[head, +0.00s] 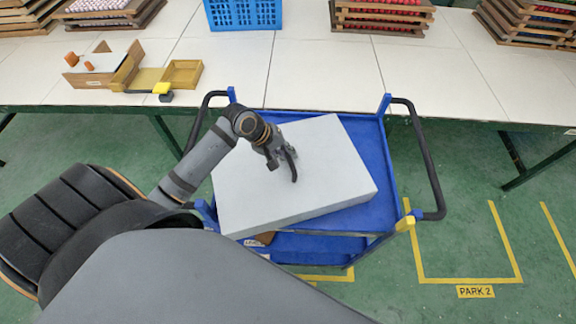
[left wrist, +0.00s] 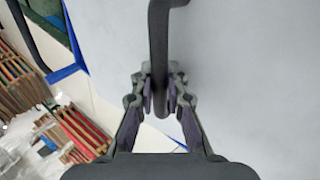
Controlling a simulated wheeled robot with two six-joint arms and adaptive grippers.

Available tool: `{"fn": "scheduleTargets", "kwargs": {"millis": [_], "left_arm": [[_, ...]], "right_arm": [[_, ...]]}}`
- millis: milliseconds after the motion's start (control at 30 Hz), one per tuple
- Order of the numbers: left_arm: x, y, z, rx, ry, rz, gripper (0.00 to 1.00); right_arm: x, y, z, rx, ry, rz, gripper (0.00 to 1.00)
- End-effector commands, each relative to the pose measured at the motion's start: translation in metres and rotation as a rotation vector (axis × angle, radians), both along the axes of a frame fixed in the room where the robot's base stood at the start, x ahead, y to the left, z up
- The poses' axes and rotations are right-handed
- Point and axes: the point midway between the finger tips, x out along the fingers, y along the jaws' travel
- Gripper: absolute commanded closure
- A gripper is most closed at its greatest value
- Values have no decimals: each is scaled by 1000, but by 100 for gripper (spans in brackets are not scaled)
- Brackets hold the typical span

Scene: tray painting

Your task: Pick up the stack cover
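The stack cover is a large pale grey box-like lid (head: 330,185) on the blue cart, turned at an angle to the cart's sides. It also fills much of the left wrist view (left wrist: 250,70). Its black handle (head: 293,168) stands on the top face. My left gripper (head: 281,158) is at this handle, over the middle of the cover. In the left wrist view the two fingers (left wrist: 162,95) close in on the black handle bar (left wrist: 158,40) from both sides. What is under the cover is mostly hidden. My right gripper is not in view.
The blue cart (head: 383,165) has a black push handle at each side. Behind it a long white table (head: 320,70) holds a blue crate (head: 243,29), stacked wooden trays (head: 382,28) and a wooden box (head: 100,78). Green floor marked PARK 2 (head: 475,292) lies clear at the right.

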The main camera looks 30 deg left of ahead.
Motion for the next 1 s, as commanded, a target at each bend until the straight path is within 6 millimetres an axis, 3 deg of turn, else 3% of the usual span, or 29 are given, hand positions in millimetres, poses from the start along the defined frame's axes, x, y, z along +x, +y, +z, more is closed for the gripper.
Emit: {"fn": "scheduleTargets", "kwargs": {"millis": [800, 1000], "left_arm": [[1, 0, 2, -1, -3, 0, 100], [1, 1, 31, 5, -8, -3, 100]], "right_arm": [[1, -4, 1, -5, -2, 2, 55], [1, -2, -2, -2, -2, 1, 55]]}}
